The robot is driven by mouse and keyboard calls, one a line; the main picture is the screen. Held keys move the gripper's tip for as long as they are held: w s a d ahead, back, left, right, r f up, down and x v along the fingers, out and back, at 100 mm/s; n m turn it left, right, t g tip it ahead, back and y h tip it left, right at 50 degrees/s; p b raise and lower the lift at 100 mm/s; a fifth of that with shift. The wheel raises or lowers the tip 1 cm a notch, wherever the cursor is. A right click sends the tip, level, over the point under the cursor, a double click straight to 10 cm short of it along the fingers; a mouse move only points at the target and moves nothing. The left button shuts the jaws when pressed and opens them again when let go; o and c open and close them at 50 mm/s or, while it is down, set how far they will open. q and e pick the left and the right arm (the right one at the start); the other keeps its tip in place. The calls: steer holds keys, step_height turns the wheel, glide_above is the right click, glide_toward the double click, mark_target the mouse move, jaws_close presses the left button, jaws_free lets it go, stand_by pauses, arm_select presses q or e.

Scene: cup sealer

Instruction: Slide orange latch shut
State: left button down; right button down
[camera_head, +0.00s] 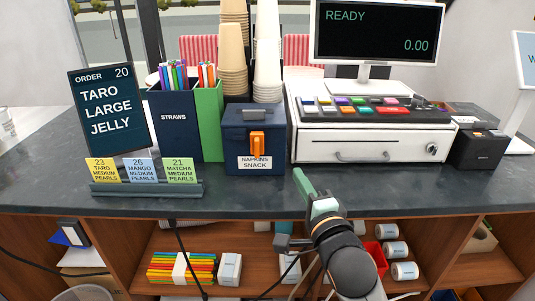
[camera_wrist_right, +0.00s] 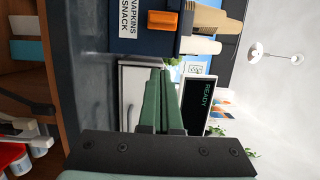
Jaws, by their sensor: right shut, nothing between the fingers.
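The orange latch (camera_head: 257,144) is on the front of the dark blue napkins and snack box (camera_head: 237,133), which stands on the counter. The latch is upright in the head view, above the white label. It also shows in the right wrist view (camera_wrist_right: 162,20), near the top. My right gripper (camera_head: 300,174) has green fingers and is shut and empty. It is in front of the counter, to the right of and below the latch, apart from it. The wrist view shows its fingers (camera_wrist_right: 164,75) together. My left gripper is not in view.
The cash register (camera_head: 348,150) stands right of the box. The straws holder (camera_head: 174,118) and order sign (camera_head: 108,108) stand left. A card rack (camera_head: 147,188) sits near the counter's front edge. The counter in front of the box is clear. Shelves with goods lie below.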

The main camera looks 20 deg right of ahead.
mark_target(257, 144)
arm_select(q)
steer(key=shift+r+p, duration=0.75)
arm_select(e)
steer(key=w+a, duration=0.3)
steer(key=w, duration=0.8)
steer(key=shift+a, duration=0.3)
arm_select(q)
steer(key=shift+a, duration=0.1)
